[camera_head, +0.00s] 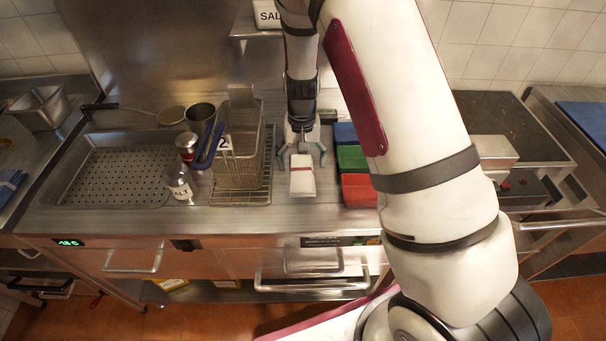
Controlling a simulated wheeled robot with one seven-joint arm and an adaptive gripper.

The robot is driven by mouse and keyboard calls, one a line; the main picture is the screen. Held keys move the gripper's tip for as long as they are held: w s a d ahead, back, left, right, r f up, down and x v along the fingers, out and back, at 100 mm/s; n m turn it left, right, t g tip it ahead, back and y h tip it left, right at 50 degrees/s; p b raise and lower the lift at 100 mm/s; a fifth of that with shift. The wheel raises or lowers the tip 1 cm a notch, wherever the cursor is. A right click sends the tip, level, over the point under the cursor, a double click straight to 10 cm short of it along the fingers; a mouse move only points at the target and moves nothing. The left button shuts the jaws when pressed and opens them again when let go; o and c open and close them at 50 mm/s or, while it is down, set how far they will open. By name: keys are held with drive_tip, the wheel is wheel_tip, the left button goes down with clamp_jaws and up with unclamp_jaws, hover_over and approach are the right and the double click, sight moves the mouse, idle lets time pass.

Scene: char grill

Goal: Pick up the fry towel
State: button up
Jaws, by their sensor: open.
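A folded white towel with a red stripe (302,184), which looks like the fry towel, lies on the steel counter near the middle. My gripper (301,158) points down over the far end of the towel. Its two fingers are spread, one to each side of the towel. No towel is held between them. I cannot tell from this view how high the fingertips are above the counter.
A fry basket (238,165) on a wire rack stands close to the left. Red (358,190), green (351,158) and blue containers stand close to the right. A salt shaker (181,187) and perforated tray (120,175) are further left. The counter in front is clear.

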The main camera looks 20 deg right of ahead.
drive_tip(key=shift+f, duration=1.25)
drive_tip(key=shift+c, duration=0.6)
drive_tip(key=c, duration=1.1)
drive_tip(key=shift+r, duration=0.1)
drive_tip(key=shift+r, duration=0.75)
wheel_tip(320, 180, up, 2)
drive_tip(key=shift+s+b, duration=0.15)
drive_tip(key=shift+b, duration=0.25)
drive_tip(key=s, duration=0.5)
drive_tip(key=s+r, duration=0.1)
drive_tip(key=s, duration=0.4)
drive_tip(key=s+a, duration=0.1)
drive_tip(key=s, duration=0.4)
drive_tip(key=shift+s+r, duration=0.15)
drive_tip(key=shift+s, duration=0.2)
